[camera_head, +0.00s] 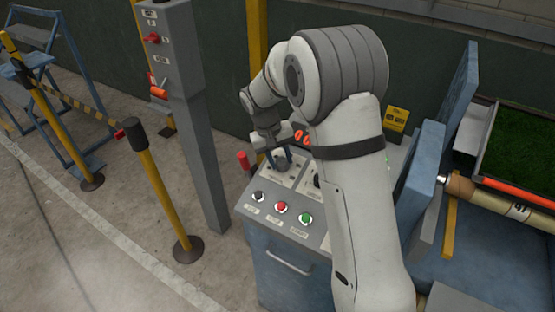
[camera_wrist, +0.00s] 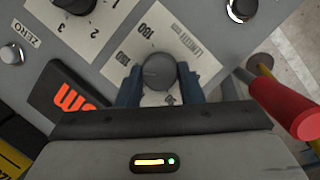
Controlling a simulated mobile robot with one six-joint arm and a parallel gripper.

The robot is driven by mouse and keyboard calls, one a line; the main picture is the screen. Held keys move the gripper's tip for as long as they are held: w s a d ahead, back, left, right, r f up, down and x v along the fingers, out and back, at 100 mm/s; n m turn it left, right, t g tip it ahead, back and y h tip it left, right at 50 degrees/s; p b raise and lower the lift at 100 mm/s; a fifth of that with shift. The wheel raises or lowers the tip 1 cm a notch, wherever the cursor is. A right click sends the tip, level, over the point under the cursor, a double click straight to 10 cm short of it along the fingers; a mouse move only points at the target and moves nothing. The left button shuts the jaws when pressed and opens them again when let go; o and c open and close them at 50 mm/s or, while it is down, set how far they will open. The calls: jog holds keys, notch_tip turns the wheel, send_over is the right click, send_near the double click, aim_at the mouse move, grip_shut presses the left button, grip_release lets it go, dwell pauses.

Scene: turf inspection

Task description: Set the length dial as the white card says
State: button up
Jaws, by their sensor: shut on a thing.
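The knob's pointer mark is too faint to read. I cannot make out a readable white card in either view.
Black, red and green buttons (camera_head: 281,207) line the console front. An orange-digit display (camera_wrist: 78,98) is partly hidden. Another black knob (camera_wrist: 75,4) has a numbered plate. A red cylinder (camera_wrist: 290,105) stands beside the console. A grey post (camera_head: 190,110) rises to the left.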

jog(key=n, duration=0.2)
jog(key=n+h, duration=0.1)
jog(key=shift+w+a+r+n+t+b, duration=0.1)
jog(key=shift+w+a+n+t+b, duration=0.1)
jog(key=shift+n+t+b, duration=0.15)
jog(key=n, duration=0.1)
jog(key=n+h, duration=0.1)
jog(key=n, duration=0.1)
jog(key=shift+s+a+n+t+b, duration=0.1)
jog(key=shift+s+n+t+b, duration=0.05)
jog(key=shift+n+t+b, duration=0.15)
jog(key=n+t, duration=0.1)
jog(key=n, duration=0.2)
jog(key=n+t+h+b, duration=0.1)
jog(key=n, duration=0.2)
jog(key=shift+s+n, duration=0.2)
jog(key=shift+n, duration=0.05)
jog(key=n+t, duration=0.1)
jog(key=n, duration=0.3)
jog(key=shift+s, duration=0.15)
jog(key=shift+s+n+t+y, duration=0.15)
jog(key=shift+n+t, duration=0.25)
jog(key=shift+n, duration=0.7)
jog(key=shift+w+n+t+y, duration=0.1)
jog(key=shift+n+t+y, duration=0.2)
jog(key=shift+n, duration=0.8)
jog(key=o, duration=1)
jog(key=shift+f, duration=0.3)
jog(key=shift+c, duration=0.2)
